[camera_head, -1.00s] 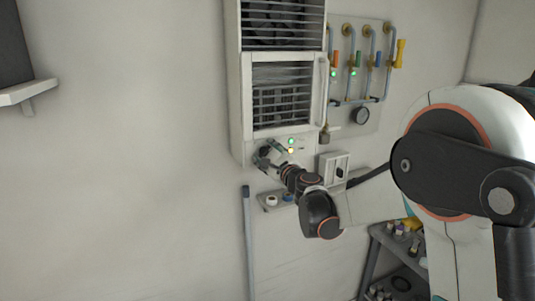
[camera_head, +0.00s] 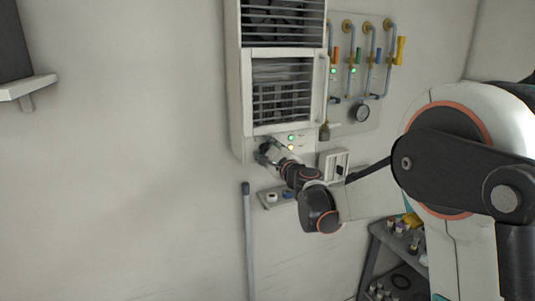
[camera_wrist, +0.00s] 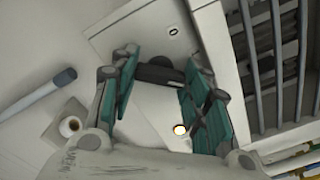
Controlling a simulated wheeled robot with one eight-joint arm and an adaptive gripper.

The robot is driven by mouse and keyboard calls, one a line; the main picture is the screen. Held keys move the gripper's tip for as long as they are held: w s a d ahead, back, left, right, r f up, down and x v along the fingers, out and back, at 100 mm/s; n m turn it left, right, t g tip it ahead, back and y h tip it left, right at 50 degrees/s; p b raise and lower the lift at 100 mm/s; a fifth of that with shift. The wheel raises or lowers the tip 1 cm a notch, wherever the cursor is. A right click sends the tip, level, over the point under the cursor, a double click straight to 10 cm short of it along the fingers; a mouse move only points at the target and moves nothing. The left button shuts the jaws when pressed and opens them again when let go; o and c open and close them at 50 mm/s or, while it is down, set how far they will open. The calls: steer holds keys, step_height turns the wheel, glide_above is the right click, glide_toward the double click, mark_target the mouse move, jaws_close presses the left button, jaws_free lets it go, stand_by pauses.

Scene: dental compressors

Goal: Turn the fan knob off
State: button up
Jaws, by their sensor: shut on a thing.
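The fan unit (camera_head: 284,92) is a tall pale wall cabinet with dark slatted grilles, in the middle of the head view. My gripper (camera_head: 267,153) is at its lower left front panel. In the wrist view the dark fan knob (camera_wrist: 159,73) sits on the pale panel between the teal pads of my gripper (camera_wrist: 160,66). My gripper is shut on the knob, with a pad on each side. The knob's pointer mark cannot be made out. In the head view my gripper hides the knob.
A pipe panel (camera_head: 345,118) with coloured valves and a gauge is right of the cabinet. A small switch box (camera_head: 334,165) and a little shelf (camera_head: 268,204) are below. A grey pole (camera_head: 248,235) stands against the wall.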

steer(key=n+b, duration=0.2)
steer(key=n, duration=0.2)
steer(key=shift+f+b, duration=0.15)
steer(key=shift+b, duration=0.2)
steer(key=n+b, duration=0.2)
steer(key=n, duration=0.2)
steer(key=shift+n, duration=0.3)
steer(key=n+b, duration=0.2)
steer(key=n, duration=0.2)
steer(key=shift+n, duration=0.3)
steer(key=shift+n+b, duration=0.45)
steer(key=shift+n, duration=1.35)
steer(key=o, duration=0.8)
steer(key=shift+s, duration=0.15)
